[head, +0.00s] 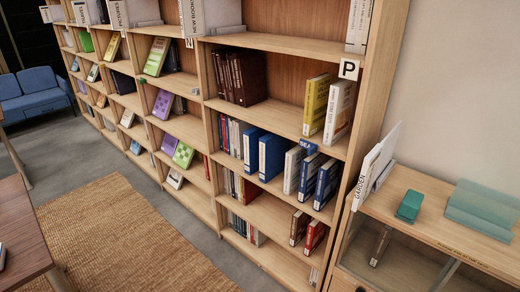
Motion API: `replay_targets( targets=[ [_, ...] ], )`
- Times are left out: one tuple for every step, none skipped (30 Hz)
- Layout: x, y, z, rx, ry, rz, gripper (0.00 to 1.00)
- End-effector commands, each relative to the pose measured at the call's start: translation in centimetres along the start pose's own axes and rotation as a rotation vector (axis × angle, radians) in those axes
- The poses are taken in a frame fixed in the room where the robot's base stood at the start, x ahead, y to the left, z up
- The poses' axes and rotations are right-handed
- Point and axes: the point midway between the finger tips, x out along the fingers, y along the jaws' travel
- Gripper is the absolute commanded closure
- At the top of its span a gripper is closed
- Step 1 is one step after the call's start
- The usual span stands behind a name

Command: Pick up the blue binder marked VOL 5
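Blue binders stand on the third visible shelf down of the near bookcase. A wide, plain blue one (272,157) stands near the shelf's middle, with another blue one (252,150) just left of it. At the right end, a blue binder with a pale spine label (326,184) stands beside a similar blue one (309,177). A white-and-grey volume (292,170) is left of these. The spine markings are too small to read, so I cannot tell which is VOL 5. My gripper is not in view.
The wooden bookcase (375,85) has dark, yellow and white volumes above and red ones below. A low cabinet (440,218) on the right holds a green box (410,206). A table (25,235) is at left; a woven rug (125,240) and grey floor lie between.

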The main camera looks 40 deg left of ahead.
Motion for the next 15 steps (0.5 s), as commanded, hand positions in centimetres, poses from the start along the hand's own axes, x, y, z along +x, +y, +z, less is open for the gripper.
replay_targets(
  targets=[
    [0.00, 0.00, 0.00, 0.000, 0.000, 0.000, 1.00],
    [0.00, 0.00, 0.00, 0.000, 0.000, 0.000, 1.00],
    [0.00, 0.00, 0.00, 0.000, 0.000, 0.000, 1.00],
    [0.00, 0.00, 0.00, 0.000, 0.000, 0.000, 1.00],
    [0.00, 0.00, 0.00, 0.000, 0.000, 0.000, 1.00],
    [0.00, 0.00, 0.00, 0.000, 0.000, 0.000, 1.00],
    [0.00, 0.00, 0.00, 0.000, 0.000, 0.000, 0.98],
    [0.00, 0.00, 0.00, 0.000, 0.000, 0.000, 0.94],
    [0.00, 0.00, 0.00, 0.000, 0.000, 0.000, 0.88],
    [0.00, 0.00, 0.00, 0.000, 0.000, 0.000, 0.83],
    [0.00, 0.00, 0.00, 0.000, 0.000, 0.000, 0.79],
    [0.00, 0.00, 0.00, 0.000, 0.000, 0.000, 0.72],
    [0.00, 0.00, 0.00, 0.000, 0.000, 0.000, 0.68],
    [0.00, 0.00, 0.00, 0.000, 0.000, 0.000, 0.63],
    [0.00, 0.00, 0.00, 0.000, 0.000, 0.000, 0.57]
  ],
)
